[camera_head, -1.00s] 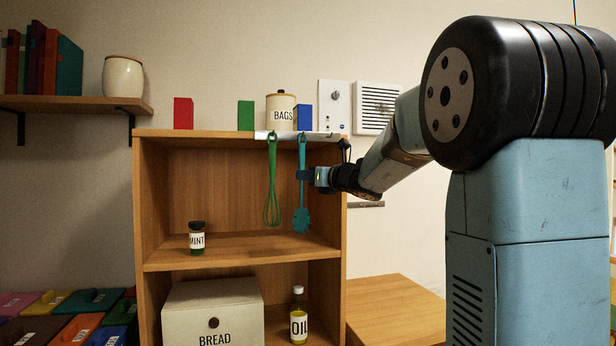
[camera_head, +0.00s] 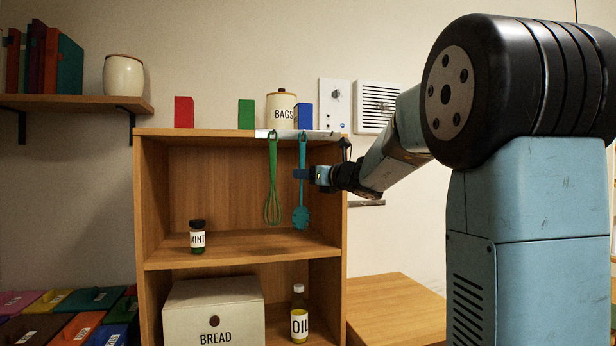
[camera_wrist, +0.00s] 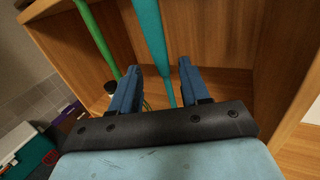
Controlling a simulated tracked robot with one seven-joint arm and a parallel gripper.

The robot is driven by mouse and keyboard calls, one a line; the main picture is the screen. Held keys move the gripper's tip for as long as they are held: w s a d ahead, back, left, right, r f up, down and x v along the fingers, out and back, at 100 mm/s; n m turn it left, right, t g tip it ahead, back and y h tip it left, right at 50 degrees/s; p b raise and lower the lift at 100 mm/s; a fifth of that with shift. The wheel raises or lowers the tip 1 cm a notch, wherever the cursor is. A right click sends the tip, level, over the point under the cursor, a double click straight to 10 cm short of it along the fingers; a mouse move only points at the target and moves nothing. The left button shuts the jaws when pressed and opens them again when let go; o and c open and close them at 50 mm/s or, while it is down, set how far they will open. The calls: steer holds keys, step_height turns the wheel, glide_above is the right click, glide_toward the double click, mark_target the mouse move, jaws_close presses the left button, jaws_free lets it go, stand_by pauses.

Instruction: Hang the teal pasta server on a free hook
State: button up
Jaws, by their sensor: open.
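The teal pasta server (camera_head: 301,213) is upright, head down, its top end at the white rail (camera_head: 325,135) on the shelf unit's top front edge. It appears to hang there; the hook itself is too small to make out. My gripper (camera_head: 300,174) is at the upper part of its handle, coming from the right. In the wrist view my gripper (camera_wrist: 160,85) is open, with the teal handle (camera_wrist: 150,40) between the two blue fingers and gaps on both sides. A green whisk (camera_head: 272,190) hangs from the rail just left of the server.
The wooden shelf unit (camera_head: 152,200) holds a mint jar (camera_head: 197,238), a bread box (camera_head: 213,310) and an oil bottle (camera_head: 299,315). Blocks and a bags canister (camera_head: 281,108) stand on top. The shelf's right side panel is close to my gripper.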

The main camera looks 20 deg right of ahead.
steer(key=r+v, duration=0.1)
steer(key=v, duration=1.3)
steer(key=s+a+f+n+g+h, duration=0.1)
steer(key=s+a+f+n+g, duration=0.7)
steer(key=s+a+f+n, duration=0.55)
steer(key=s+d+f+n+g+h, duration=0.1)
steer(key=s+d+f+n+h, duration=0.2)
steer(key=s+f+n, duration=0.3)
steer(key=s+d+f+n+g+h, duration=0.1)
steer(key=s+d+f+n+h, duration=0.2)
steer(key=s+n, duration=0.5)
step_height(320, 180, down, 3)
steer(key=n+h, duration=0.1)
steer(key=n, duration=0.2)
steer(key=shift+d+g, duration=0.15)
steer(key=shift+g, duration=0.25)
steer(key=shift+r+n, duration=0.1)
steer(key=shift+n, duration=0.15)
